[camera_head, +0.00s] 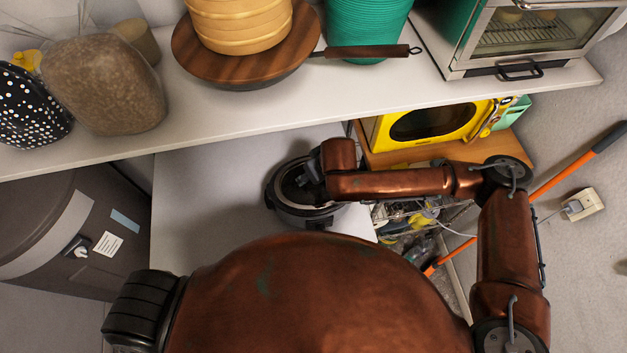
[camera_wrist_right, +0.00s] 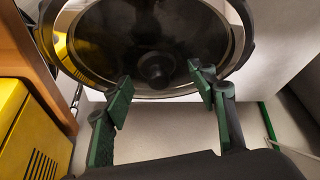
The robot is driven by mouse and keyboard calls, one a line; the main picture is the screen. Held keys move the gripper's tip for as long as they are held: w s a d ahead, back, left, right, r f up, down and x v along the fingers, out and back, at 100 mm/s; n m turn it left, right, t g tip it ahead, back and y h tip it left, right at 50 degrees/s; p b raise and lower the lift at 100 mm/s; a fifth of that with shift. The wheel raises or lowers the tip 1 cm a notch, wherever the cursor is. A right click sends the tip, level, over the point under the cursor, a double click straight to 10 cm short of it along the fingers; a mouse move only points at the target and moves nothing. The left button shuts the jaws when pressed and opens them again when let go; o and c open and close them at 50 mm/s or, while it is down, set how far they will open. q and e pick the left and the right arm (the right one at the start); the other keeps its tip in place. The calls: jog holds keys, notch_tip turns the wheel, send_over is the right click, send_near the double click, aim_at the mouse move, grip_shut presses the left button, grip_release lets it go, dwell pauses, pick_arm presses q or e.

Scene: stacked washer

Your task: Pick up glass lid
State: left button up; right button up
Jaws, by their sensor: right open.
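The glass lid (camera_wrist_right: 180,35) is round and dark, with a pale metal rim and a black knob (camera_wrist_right: 155,70) in the middle. In the head view the lid (camera_head: 296,187) sits on a dark round pot (camera_head: 276,200) and is partly covered by my right arm. My right gripper (camera_wrist_right: 161,92) is open, its green-padded fingers pointing at the lid. The knob appears between and just beyond the fingertips; I cannot tell whether they touch it. In the head view my right gripper is mostly hidden under the wrist. My left gripper is not in view.
The pot stands on a pale lower surface (camera_head: 205,200) under a white shelf (camera_head: 270,105). A yellow microwave (camera_head: 432,124) is close on the right, on a wooden shelf (camera_head: 400,156). The pale surface left of the pot is clear.

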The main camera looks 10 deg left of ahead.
jog(key=shift+s+d+f, duration=0.25)
jog(key=shift+d+f, duration=0.05)
jog(key=shift+f, duration=0.25)
grip_shut()
jog(key=shift+r, duration=0.1)
jog(key=shift+w+a+r, duration=0.15)
jog(key=shift+r, duration=0.25)
notch_tip(320, 180, up, 3)
jog(key=shift+w+f, duration=0.15)
pick_arm(q)
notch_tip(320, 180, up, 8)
jog(key=p, duration=0.8)
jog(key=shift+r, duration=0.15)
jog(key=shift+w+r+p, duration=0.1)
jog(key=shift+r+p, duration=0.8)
jog(key=shift+p, duration=0.2)
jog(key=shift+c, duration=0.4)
pick_arm(e)
jog(key=s+d+r, duration=0.5)
jog(key=s+r, duration=0.5)
jog(key=s, duration=0.3)
